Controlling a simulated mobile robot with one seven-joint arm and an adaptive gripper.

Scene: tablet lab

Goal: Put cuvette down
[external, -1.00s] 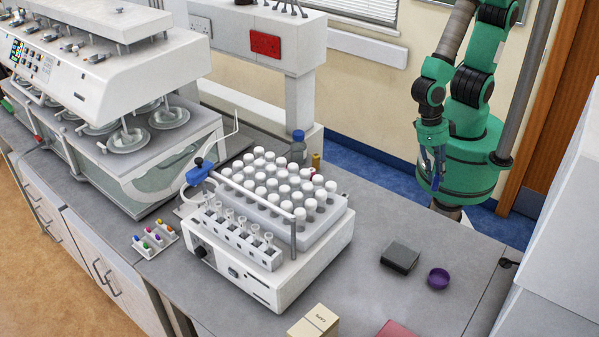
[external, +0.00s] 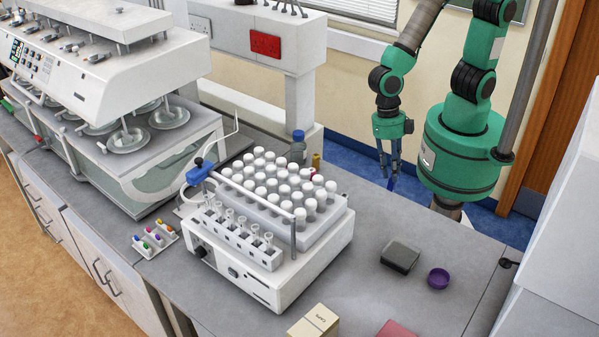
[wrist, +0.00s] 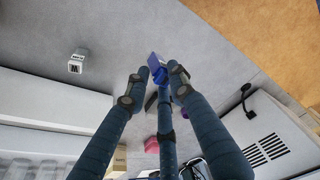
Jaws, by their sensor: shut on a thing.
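My gripper (external: 391,170) hangs with its fingers pointing down, behind the bench's far edge at the right in the external view. It is shut on a small blue piece, which I take to be the cuvette (external: 390,184). In the wrist view the blue cuvette (wrist: 157,63) sits between the fingertips (wrist: 155,80). The fingers hide part of it. In the external view it is too small to tell its exact tilt.
The grey bench (external: 345,285) is bare around a dark box (external: 400,256) and a purple round cap (external: 438,278). A white instrument with capped vials (external: 290,255) stands at the centre. A caps box (external: 315,322) and a red item (external: 396,330) lie in front.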

